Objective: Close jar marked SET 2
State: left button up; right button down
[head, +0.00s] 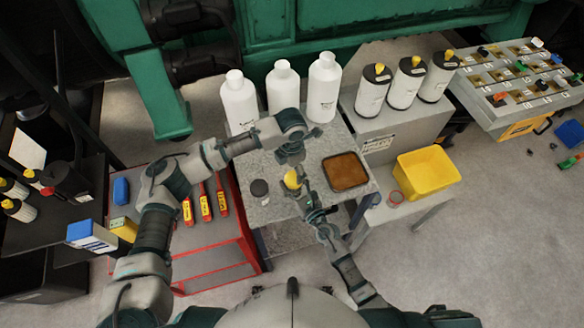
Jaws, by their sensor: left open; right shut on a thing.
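A small jar with yellow showing at its top (292,179) is at the middle of the grey bench (282,222). My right gripper (302,192) is shut on it from the front right; the fingers hide part of it. My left gripper (291,156) is open just behind and above this jar, with nothing seen between its fingers. A second small jar with a dark top (260,188) stands on the bench to the left. I cannot read a SET 2 mark on either jar, nor tell whether the yellow is a lid or contents.
A brown-filled tray (346,171) lies right of the jars. White bottles (282,87) stand along the back. A yellow bin (427,172) is farther right, beside a stand with yellow-capped canisters (373,90). A red-edged cart (212,252) with yellow-red tools adjoins on the left.

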pick_arm(q)
jog(key=n, duration=0.6)
jog(key=shift+r, duration=0.2)
pick_arm(e)
jog(key=shift+a, duration=0.1)
pick_arm(q)
jog(key=n, duration=0.5)
jog(key=shift+r, duration=0.2)
jog(key=n, duration=0.5)
jog(key=shift+d+r, duration=0.15)
jog(key=shift+r, duration=0.05)
jog(key=n, duration=0.5)
jog(key=shift+w+r, duration=0.1)
jog(key=shift+r, duration=0.1)
jog(key=n, duration=0.5)
jog(key=shift+d+r+n, duration=0.1)
jog(key=shift+r+n, duration=0.1)
jog(key=shift+n, duration=0.1)
jog(key=n, duration=0.5)
jog(key=shift+r, duration=0.2)
jog(key=n, duration=0.4)
jog(key=shift+d+r+n, duration=0.1)
jog(key=shift+r+n, duration=0.1)
jog(key=shift+n, duration=0.2)
jog(key=n, duration=0.5)
jog(key=shift+r, duration=0.2)
jog(key=shift+f, duration=0.1)
